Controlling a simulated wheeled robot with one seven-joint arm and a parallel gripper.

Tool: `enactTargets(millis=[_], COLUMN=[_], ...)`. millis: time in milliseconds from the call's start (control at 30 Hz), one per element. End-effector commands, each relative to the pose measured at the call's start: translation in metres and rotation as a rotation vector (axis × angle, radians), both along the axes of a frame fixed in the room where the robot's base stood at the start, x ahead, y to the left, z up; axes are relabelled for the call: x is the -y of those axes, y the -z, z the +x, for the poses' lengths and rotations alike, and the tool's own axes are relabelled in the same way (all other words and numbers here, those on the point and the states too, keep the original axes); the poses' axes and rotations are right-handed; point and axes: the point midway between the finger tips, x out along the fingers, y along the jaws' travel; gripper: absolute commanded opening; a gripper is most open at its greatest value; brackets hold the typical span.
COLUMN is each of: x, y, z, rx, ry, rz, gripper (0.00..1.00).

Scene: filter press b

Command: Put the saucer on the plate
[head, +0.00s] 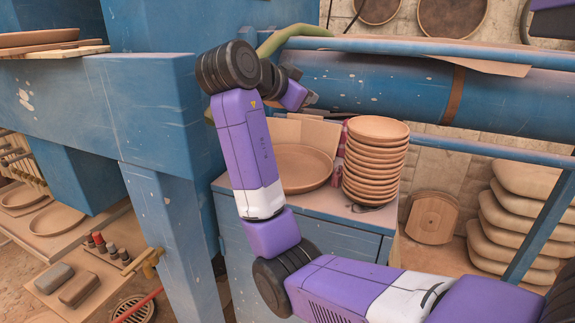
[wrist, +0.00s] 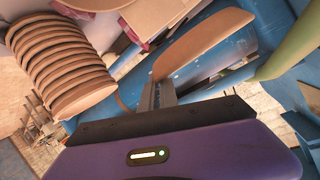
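A stack of several round tan saucers (head: 376,160) stands on the blue cabinet at centre right in the head view. It also shows tilted at the left of the wrist view (wrist: 62,65). The top saucer (head: 379,128) lies face up. A wider tan plate (head: 303,170) lies left of the stack, partly hidden by my arm. My gripper (head: 311,99) is above and left of the stack, apart from it, near the blue pipe. In the wrist view its fingers (wrist: 155,96) look close together. I see no saucer held in the head view.
A blue pipe (head: 400,90) and a green hose (head: 290,36) run behind my gripper. Brown sheet (head: 440,51) lies along the pipe. A red item (head: 338,165) stands between plate and stack. Pale sacks (head: 515,225) are piled at right.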

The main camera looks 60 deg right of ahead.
Motion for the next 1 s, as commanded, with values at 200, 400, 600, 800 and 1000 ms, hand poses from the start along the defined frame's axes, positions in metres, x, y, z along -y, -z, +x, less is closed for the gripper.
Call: enactTargets(millis=[200,400,600,800,1000], x=[0.000,0.000,0.000,0.000,0.000], y=[0.050,0.099,0.136,0.151,0.180], z=[-0.001,-0.001,-0.001,0.000,-0.001], rx=[-0.007,-0.008,-0.004,-0.002,-0.006], ry=[0.000,-0.001,-0.002,-0.002,-0.002], rz=[0.003,0.003,0.002,0.001,0.002], gripper=[0.00,0.00,0.00,0.00,0.00])
